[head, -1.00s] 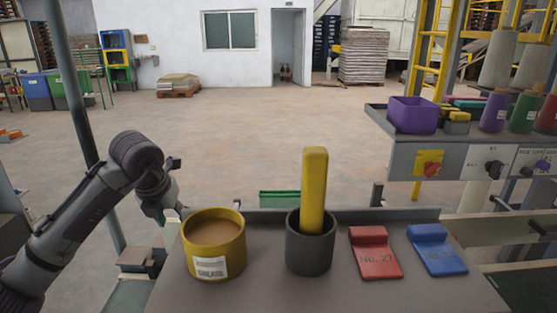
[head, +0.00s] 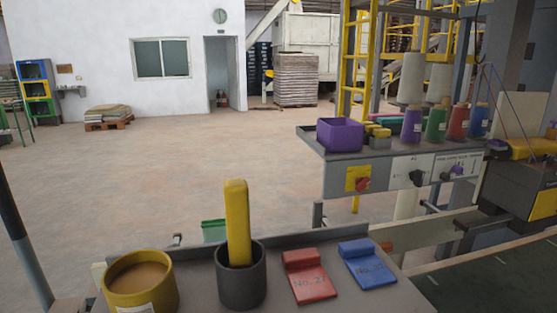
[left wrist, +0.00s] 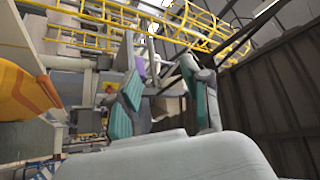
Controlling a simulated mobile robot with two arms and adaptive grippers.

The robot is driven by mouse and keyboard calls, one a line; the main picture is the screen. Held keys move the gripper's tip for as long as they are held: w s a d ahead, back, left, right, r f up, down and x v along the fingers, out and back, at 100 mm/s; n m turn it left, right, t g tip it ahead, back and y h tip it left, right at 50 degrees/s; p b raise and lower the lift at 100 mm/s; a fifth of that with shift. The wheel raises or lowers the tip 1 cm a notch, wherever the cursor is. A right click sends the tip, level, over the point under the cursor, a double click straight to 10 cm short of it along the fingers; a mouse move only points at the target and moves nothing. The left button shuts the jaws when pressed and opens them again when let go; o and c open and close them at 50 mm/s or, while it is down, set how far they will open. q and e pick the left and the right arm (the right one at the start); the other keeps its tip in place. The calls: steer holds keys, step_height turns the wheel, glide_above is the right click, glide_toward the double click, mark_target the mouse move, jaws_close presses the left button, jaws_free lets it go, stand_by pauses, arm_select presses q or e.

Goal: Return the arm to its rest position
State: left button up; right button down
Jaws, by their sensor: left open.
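My left gripper (left wrist: 165,88) shows in the left wrist view, its two fingers with teal pads apart and nothing visible between them. It is raised in the air, clear of the work table. My left arm and gripper are out of the head view now. My right gripper is in neither view.
On the grey table (head: 345,290) stand a yellow tub (head: 118,297) with brown contents and a dark cup (head: 241,285) holding a yellow block (head: 237,222). Red (head: 311,279) and blue (head: 363,265) tags lie beside them. A shelf holds a purple bin (head: 340,135) and thread cones. The floor beyond is open.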

arm_select(q)
steer(key=s+a+f+n+g+y, duration=0.3)
steer(key=f+n+g+y, duration=0.15)
steer(key=f, duration=0.45)
steer(key=s+a+f+n+g+y, duration=0.3)
steer(key=a+f+n+g, duration=0.15)
steer(key=f, duration=0.35)
steer(key=s+d+f+n+g+h, duration=0.1)
steer(key=s+d+f+g, duration=0.1)
steer(key=s+f+g, duration=0.6)
steer(key=s+d+f+n+g+h, duration=0.1)
steer(key=s+d+f+g, duration=0.15)
steer(key=s+f, duration=0.85)
steer(key=f, duration=1)
steer(key=s+f, duration=0.3)
steer(key=f, duration=0.9)
steer(key=s+a+f+g, duration=0.1)
steer(key=s+a+f, duration=0.2)
steer(key=s+f, duration=1.2)
steer(key=shift+s, duration=0.45)
steer(key=shift+f+g, duration=0.1)
steer(key=shift+g, duration=0.15)
